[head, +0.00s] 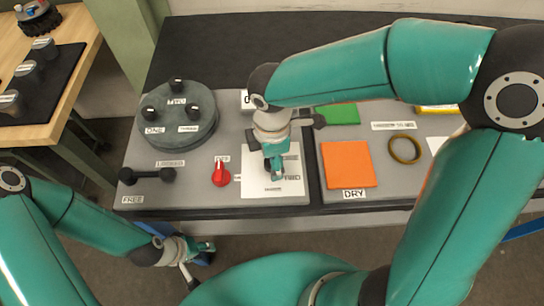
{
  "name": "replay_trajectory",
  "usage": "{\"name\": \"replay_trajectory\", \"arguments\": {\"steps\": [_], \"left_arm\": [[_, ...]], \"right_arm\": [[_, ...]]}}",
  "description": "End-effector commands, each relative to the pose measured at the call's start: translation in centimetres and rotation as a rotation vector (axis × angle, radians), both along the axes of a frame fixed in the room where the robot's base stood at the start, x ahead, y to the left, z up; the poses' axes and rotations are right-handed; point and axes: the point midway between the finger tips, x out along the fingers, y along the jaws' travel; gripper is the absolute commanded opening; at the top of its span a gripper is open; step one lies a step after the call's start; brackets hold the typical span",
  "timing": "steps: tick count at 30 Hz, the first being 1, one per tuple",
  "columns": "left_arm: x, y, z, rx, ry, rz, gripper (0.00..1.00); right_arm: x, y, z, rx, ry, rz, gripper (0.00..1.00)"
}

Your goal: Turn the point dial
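A red dial (220,175) with a pointed top stands on the grey board, with small labels above and beside it. A white plate (258,184) with several small labels lies to its right; the labels are too small to read surely. My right gripper (275,168) points down over this plate and hides its middle, so I cannot tell what is beneath or whether the fingers are closed. No label clearly reads "point", so I cannot tell which dial bears that name. My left gripper (199,263) is low in front of the board's edge, fingers apart and empty.
A round grey disc (180,135) with several black knobs stands at the back left. A black dumbbell-shaped bar (147,176) lies left of the red dial. An orange square (348,165), a green block (338,114) and a dark ring (404,149) lie to the right.

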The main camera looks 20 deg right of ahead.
Motion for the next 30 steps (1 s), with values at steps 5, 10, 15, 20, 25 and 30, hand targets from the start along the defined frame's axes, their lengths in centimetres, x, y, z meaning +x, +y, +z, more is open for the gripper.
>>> {"name": "replay_trajectory", "arguments": {"steps": [5, 10, 15, 20, 25, 30], "left_arm": [[0.0, 0.0, 0.0, 0.0, 0.0, 0.0, 0.4], [0.0, 0.0, 0.0, 0.0, 0.0, 0.0, 0.4], [0.0, 0.0, -0.01, 0.0, 0.0, 0.0, 0.4], [0.0, 0.0, -0.14, 0.0, 0.0, 0.0, 0.4], [0.0, -0.01, -0.46, 0.0, 0.0, 0.0, 0.4], [-0.01, 0.0, -0.97, 0.0, 0.0, 0.0, 0.4]], "right_arm": [[0.0, -0.01, 0.02, 0.0, 0.0, 0.0, 0.4], [0.01, -0.01, 0.03, 0.0, 0.0, 0.0, 0.11], [0.03, 0.0, 0.04, 0.0, -0.001, -0.001, 0.01], [0.04, 0.0, 0.02, 0.0, -0.002, -0.019, 0.01], [0.07, 0.02, -0.02, 0.0, -0.003, -0.078, 0.01], [0.09, 0.03, -0.07, 0.0, -0.004, -0.182, 0.01]]}}
